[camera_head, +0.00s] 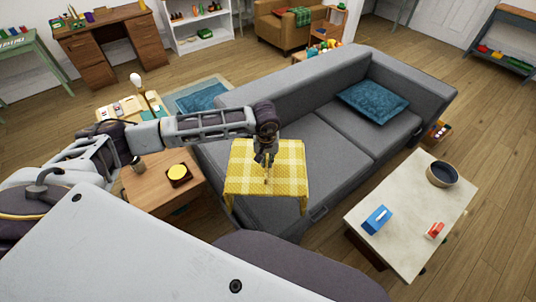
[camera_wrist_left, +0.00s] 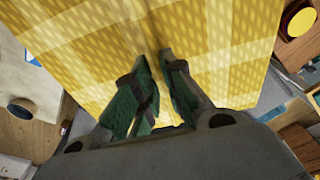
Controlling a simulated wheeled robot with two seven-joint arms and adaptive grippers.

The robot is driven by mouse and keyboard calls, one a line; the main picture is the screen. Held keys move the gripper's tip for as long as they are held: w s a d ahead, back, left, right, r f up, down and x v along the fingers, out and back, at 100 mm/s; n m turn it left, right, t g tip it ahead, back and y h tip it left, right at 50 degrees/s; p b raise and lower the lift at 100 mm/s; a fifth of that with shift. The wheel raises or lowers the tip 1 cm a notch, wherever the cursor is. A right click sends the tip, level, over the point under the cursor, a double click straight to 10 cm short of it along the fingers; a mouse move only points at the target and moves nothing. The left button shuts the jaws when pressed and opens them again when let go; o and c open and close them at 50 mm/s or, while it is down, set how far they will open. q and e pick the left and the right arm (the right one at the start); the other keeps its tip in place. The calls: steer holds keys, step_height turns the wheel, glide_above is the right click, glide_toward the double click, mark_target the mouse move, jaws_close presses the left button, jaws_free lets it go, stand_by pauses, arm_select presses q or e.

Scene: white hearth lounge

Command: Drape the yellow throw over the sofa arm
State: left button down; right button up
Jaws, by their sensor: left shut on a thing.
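The yellow checked throw (camera_head: 285,172) lies spread over the near arm of the grey sofa (camera_head: 345,130), with its near edge and corners hanging down. In the left wrist view the throw (camera_wrist_left: 215,60) fills most of the picture. My left gripper (camera_head: 266,160) is over the throw, pointing down, with its fingers shut on the cloth. The fingers (camera_wrist_left: 160,95) show close together against the throw in the left wrist view. The sofa arm under the cloth is mostly hidden. My right gripper is not seen.
A wooden side table (camera_head: 150,190) with a yellow-topped dark dish (camera_head: 178,174) stands left of the sofa arm. A pale coffee table (camera_head: 400,225) with a dark bowl (camera_head: 442,174), a blue box (camera_head: 376,219) and a red item stands right. A blue cushion (camera_head: 372,101) lies on the sofa.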

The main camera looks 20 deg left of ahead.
arm_select(q)
steer(key=shift+a+r+n+p, duration=0.3)
steer(key=shift+a+n+p, duration=0.25)
steer(key=shift+n, duration=0.45)
steer(key=n, duration=0.1)
steer(key=a+n+p, duration=0.1)
steer(key=a+n, duration=0.1)
steer(key=shift+w+r+n+y, duration=0.25)
steer(key=shift+w+n+y, duration=0.05)
steer(key=shift+w+n, duration=0.1)
steer(key=shift+w+a+n+g+p, duration=0.15)
steer(key=shift+a+n+g+p, duration=0.2)
steer(key=shift+a+n, duration=0.35)
steer(key=shift+n, duration=0.3)
